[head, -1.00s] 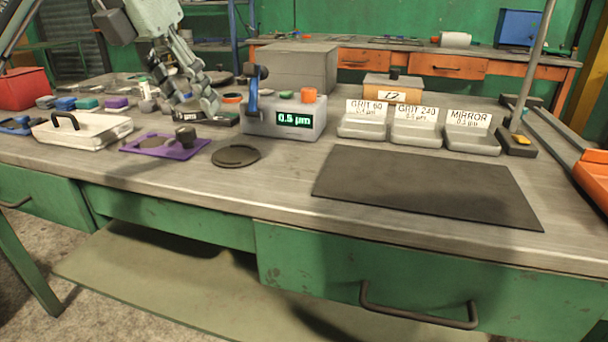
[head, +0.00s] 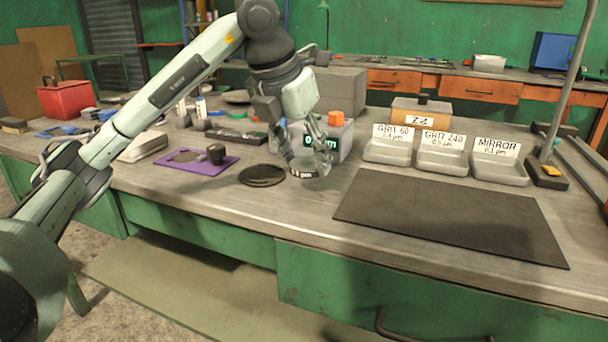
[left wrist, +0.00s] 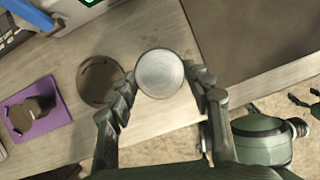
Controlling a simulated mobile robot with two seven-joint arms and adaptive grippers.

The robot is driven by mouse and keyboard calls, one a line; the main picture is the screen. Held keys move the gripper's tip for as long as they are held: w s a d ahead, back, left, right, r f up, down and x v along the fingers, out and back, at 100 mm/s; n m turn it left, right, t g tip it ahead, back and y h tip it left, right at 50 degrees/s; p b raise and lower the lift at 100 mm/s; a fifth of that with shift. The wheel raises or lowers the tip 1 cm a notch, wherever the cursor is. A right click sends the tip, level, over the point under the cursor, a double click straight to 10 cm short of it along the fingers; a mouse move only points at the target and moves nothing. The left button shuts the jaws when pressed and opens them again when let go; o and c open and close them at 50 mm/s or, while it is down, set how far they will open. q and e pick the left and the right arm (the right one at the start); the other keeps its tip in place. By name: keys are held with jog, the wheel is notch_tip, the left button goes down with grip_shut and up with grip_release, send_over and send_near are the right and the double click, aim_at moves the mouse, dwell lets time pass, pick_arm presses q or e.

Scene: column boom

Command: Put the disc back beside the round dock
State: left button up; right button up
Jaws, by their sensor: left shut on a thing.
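A pale, shiny round disc (left wrist: 160,73) is between the fingertips of my left gripper in the left wrist view. What may be my right gripper (left wrist: 306,101) shows at the right edge there.
A purple plate (head: 190,160) with a black knob lies left of the dock. The grey display box (head: 340,140) stands behind the gripper. Labelled trays (head: 442,160) stand behind a dark mat (head: 450,215) to the right. Bare bench lies between dock and mat.

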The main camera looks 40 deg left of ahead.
aim_at(300, 168)
pick_arm(q)
notch_tip(300, 168, down, 4)
jog(key=shift+r, duration=0.2)
jog(key=shift+f, duration=0.2)
jog(key=shift+b, duration=0.35)
jog(key=shift+f, duration=0.15)
jog(key=o, duration=1.6)
pick_arm(e)
jog(key=shift+v, duration=0.95)
jog(key=shift+w+d, duration=0.15)
jog(key=shift+d, duration=0.05)
